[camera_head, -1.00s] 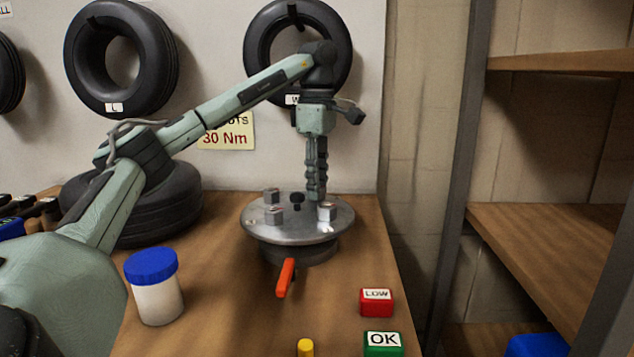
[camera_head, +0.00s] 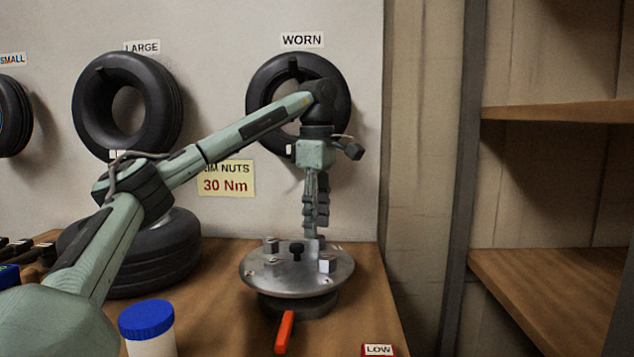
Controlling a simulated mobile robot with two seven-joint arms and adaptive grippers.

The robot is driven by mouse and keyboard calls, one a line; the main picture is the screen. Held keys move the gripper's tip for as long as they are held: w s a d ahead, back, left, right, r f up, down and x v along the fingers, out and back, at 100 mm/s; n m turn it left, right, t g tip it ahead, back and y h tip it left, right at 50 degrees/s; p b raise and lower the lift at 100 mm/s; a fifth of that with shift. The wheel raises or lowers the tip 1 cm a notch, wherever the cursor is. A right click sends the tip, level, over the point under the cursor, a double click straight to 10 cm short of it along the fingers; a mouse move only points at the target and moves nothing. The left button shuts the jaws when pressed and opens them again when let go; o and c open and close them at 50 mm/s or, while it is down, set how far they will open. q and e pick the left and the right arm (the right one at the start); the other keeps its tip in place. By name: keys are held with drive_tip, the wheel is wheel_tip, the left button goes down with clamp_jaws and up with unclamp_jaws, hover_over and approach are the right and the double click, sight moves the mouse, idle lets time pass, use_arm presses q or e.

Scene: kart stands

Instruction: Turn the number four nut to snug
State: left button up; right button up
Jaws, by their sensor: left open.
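A round metal plate (camera_head: 262,280) stands on the wooden bench. It bears a black central knob (camera_head: 297,251) and several grey square nuts: one at the back left (camera_head: 271,244), one at the front left (camera_head: 275,260), one at the front right (camera_head: 327,263). A small grey piece, perhaps another nut, shows at the back right under my left gripper (camera_head: 314,234). That gripper points straight down, open, its fingertips just above this piece; I cannot tell whether they touch. I cannot read numbers on the nuts. My right gripper is not in view.
An orange handle (camera_head: 284,332) sticks out in front of the plate. A white jar with a blue lid (camera_head: 147,318) stands front left. A red LOW block (camera_head: 378,351) is at the bottom edge. A tire (camera_head: 165,260) lies behind my left arm. A sign (camera_head: 226,179) reads 30 Nm.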

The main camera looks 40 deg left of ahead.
use_arm(q)
wheel_tip(320, 180, up, 9)
drive_tip(key=shift+r, duration=0.2)
drive_tip(key=shift+f, duration=0.1)
idle(0.7)
